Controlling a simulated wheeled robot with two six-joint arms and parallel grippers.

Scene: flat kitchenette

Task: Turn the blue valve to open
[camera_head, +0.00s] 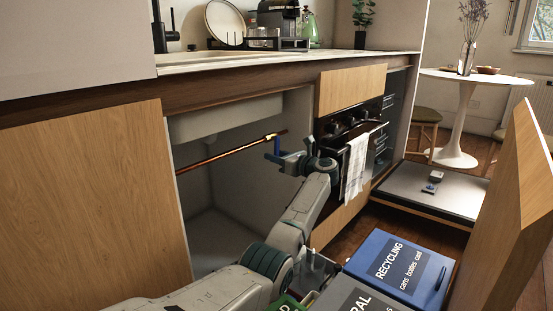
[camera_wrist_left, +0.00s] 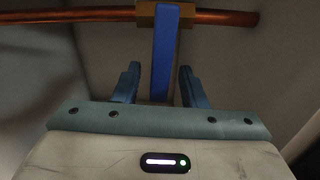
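The blue valve handle (camera_wrist_left: 165,55) hangs down from a brass valve body (camera_wrist_left: 165,14) on a copper pipe (camera_wrist_left: 75,16) in the left wrist view. In the head view the copper pipe (camera_head: 215,157) runs through the open cabinet under the sink, with the small blue handle (camera_head: 277,146) near its right end. My left gripper (camera_wrist_left: 160,85) is open, with one finger on each side of the handle and a gap visible on both sides. The left gripper also shows in the head view (camera_head: 278,157), just below the pipe. My right gripper is not in view.
A sink basin (camera_head: 225,117) hangs above the pipe. The oven (camera_head: 360,140) with a white towel (camera_head: 356,166) stands right of the cabinet. A blue recycling bin (camera_head: 400,266) and a grey bin (camera_head: 355,298) stand at the lower right, beside an open wooden door (camera_head: 512,205).

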